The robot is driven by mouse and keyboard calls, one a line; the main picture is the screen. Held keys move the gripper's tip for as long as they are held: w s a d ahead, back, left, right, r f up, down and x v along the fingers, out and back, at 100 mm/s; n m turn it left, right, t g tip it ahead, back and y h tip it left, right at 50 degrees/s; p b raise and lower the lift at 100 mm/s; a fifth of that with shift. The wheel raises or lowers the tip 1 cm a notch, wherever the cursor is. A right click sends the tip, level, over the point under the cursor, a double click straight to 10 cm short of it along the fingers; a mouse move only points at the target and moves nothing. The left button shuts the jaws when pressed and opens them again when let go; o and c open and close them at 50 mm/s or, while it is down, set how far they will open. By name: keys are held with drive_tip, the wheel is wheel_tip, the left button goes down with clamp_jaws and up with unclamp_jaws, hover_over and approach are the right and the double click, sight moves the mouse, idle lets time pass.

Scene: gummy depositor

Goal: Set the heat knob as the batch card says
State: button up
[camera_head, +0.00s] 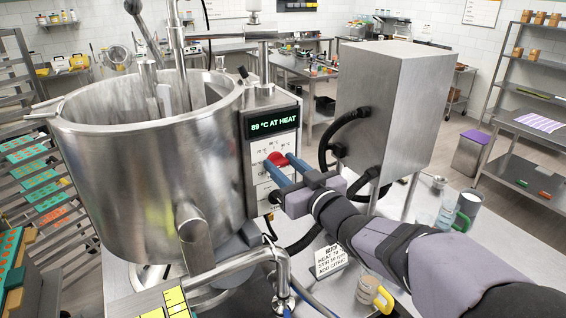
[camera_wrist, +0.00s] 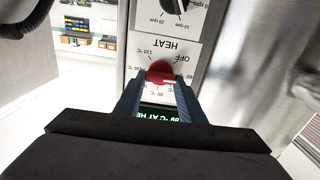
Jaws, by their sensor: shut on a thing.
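The red heat knob (camera_head: 277,159) is on the white control panel (camera_head: 262,150) of the steel kettle. It also shows in the wrist view (camera_wrist: 158,71), upside down, under the word HEAT. My gripper (camera_head: 283,165) is shut on the knob, with one blue finger at each side; it also shows in the wrist view (camera_wrist: 159,88). A pale mark shows on the knob, but its exact setting is unclear. The display (camera_head: 272,122) reads 89 °C AT HEAT. The batch card (camera_head: 330,257) stands on the table, its heat figure partly hidden by my arm.
The large steel kettle (camera_head: 150,165) stands left of the panel. A steel box (camera_head: 390,110) with black cables stands close on the right. Another dial (camera_wrist: 181,5) is beyond the heat knob. Jugs (camera_head: 450,212) stand at the right.

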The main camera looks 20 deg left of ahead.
drive_tip(key=m+p, duration=0.2)
drive_tip(key=m, duration=0.3)
drive_tip(key=shift+w+d+m, duration=0.1)
drive_tip(key=shift+m, duration=0.2)
drive_tip(key=shift+m+p, duration=0.6)
drive_tip(key=shift+m, duration=1)
drive_tip(key=shift+f, duration=0.1)
drive_tip(key=o, duration=1)
drive_tip(key=shift+o, duration=0.2)
drive_tip(key=shift+d, duration=0.2)
drive_tip(key=b+v, duration=0.3)
drive_tip(key=v, duration=0.4)
